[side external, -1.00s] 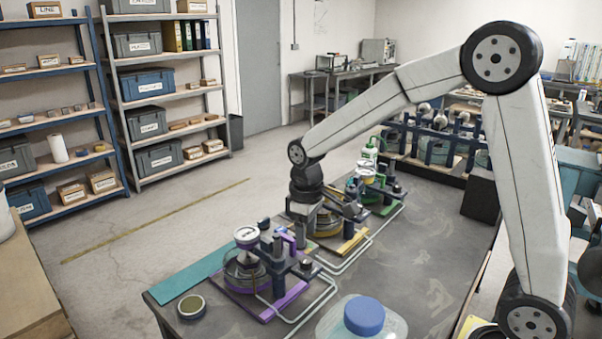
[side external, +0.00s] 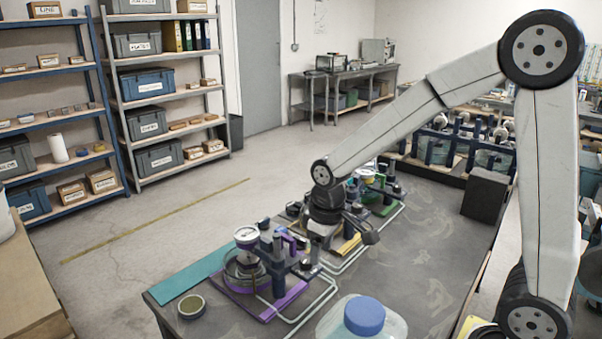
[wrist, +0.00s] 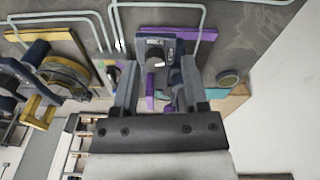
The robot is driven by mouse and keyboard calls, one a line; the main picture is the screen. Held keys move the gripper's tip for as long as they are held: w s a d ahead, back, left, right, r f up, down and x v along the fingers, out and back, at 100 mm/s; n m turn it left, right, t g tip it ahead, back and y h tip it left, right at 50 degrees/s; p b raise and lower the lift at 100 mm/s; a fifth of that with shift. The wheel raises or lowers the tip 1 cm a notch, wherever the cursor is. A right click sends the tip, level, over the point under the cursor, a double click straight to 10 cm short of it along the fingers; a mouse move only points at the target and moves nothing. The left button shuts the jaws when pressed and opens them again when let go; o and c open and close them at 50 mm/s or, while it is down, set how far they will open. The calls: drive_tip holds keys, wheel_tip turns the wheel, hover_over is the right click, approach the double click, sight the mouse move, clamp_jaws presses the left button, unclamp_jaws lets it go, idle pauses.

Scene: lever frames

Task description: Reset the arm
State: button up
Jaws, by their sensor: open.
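My gripper (side external: 320,234) is over the yellow-based lever frame (side external: 350,246) in the side external view and hides much of it. In the wrist view my gripper (wrist: 156,66) is open, with nothing visibly held between its fingers. The purple-based lever frame (side external: 285,300) stands at the near left of the table. In the wrist view its dark block and purple parts (wrist: 150,100) show between and beyond the fingers. The yellow frame (wrist: 68,78) shows at left there. A green-based lever frame (side external: 384,209) stands farther back.
The dark table (side external: 420,262) has free room at right. A blue-capped clear jar (side external: 364,315) stands at the front edge, and a small round dish (side external: 192,306) lies by the teal strip (side external: 190,277). Pale tubes run along the frames. A dark box (side external: 485,193) stands at the back right.

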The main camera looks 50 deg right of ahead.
drive_tip(key=s+f+m+t, duration=0.1)
drive_tip(key=s+f, duration=0.3)
drive_tip(key=s, duration=0.4)
drive_tip(key=shift+a+m+t, duration=0.3)
drive_tip(key=shift+a, duration=0.05)
